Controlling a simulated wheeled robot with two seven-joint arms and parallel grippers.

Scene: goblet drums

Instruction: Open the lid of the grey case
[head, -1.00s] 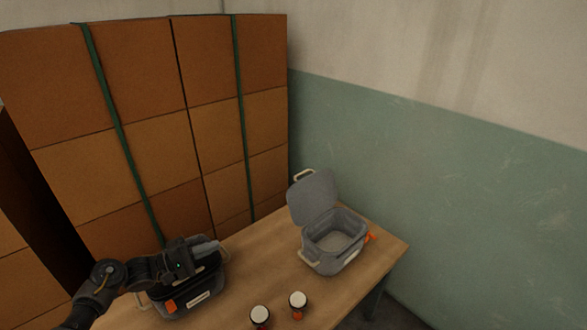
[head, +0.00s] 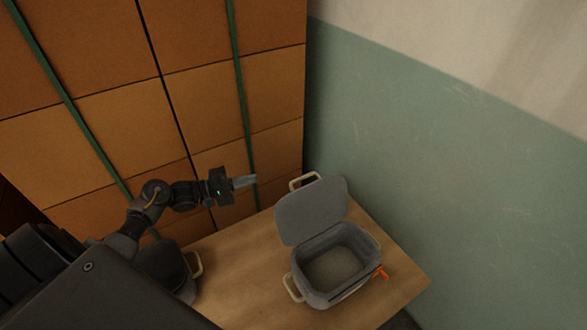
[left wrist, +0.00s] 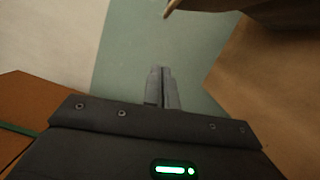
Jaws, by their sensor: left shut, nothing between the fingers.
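The grey case (head: 337,285) stands on the wooden table with its lid (head: 311,211) raised and leaning back, so its empty-looking inside shows. A tan handle shows on its left side and an orange latch (head: 381,272) on its right. My left gripper (head: 252,181) is shut and empty, in the air to the left of the raised lid and apart from it. Its closed fingers also show in the left wrist view (left wrist: 161,88). My right gripper is not in view.
A second, dark-lidded case (head: 170,266) stands at the table's left, partly hidden by my own body. Stacked brown boxes (head: 215,90) with green straps rise behind the table (head: 235,270). A green and white wall stands at the right. The tabletop between the cases is clear.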

